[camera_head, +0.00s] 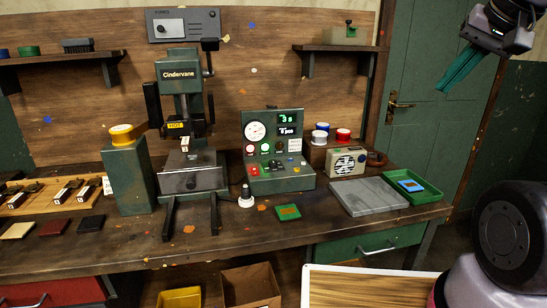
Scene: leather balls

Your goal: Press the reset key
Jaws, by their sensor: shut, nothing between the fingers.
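A green control box (281,184) stands on the workbench, right of the press. Its face carries a round gauge (256,131), a lit display (287,122), a row of small round red, green and dark buttons, and a white label plate (295,145). Its sloped lower front has a red control (274,163) and other small controls. The labels under the buttons are too small to read, so I cannot tell which one is the reset key. My gripper (446,90) is at the upper right, its green fingers shut and empty, high up and well apart from the box.
A press marked Cindervane (181,75) stands left of the box, beside a green pedestal with a yellow top (122,130). A radio (346,162), grey slab (368,196) and green tray (428,193) lie to the right. A small black-and-white knob (246,198) stands in front.

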